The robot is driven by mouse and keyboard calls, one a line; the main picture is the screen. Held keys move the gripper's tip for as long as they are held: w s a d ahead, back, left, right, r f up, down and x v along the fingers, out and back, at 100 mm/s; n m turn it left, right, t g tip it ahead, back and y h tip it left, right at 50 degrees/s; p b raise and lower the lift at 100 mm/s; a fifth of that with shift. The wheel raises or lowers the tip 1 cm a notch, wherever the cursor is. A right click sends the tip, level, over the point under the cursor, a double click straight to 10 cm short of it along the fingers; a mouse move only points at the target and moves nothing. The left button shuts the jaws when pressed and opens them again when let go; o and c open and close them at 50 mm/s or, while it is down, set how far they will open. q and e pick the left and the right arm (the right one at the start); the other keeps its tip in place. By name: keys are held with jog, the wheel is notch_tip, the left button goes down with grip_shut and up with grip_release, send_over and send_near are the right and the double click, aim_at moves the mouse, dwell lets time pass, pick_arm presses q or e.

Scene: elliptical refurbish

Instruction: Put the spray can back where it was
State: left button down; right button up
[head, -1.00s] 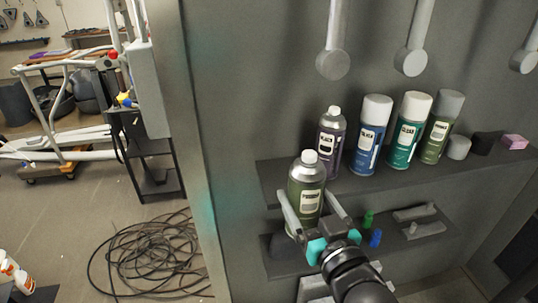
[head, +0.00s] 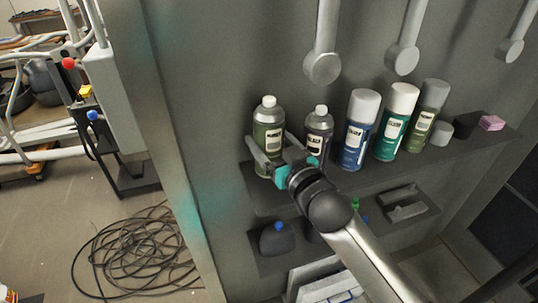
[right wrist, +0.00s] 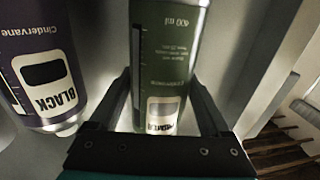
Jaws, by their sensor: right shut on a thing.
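The olive-green spray can with a pale cap (head: 268,118) is upright at the left end of the upper shelf (head: 340,186), left of the dark purple can (head: 318,128). My right gripper (head: 266,158) is shut around its lower body. I cannot tell whether its base touches the shelf. In the right wrist view the green can (right wrist: 168,60) stands between the two fingers, with the purple can labelled BLACK (right wrist: 42,75) beside it on the left. My left gripper is not in view.
A blue can (head: 358,130), a teal can (head: 396,122) and another olive can (head: 427,115) stand further right on the shelf. A grey cap (head: 441,133) and a pink block (head: 491,123) follow. A lower shelf (head: 400,218) holds small items. Coiled cable (head: 135,245) lies on the floor.

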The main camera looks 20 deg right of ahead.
aim_at(270, 153)
jog(key=shift+f, duration=1.65)
jog(key=shift+b, duration=0.3)
jog(key=o, duration=1.4)
jog(key=shift+f, duration=0.25)
jog(key=shift+c, duration=0.2)
jog(key=shift+r, duration=0.1)
jog(key=shift+s+r, duration=0.1)
jog(key=s+d, duration=0.2)
jog(key=s, duration=0.9)
jog(key=shift+s+d, duration=0.15)
jog(key=shift+s, duration=0.15)
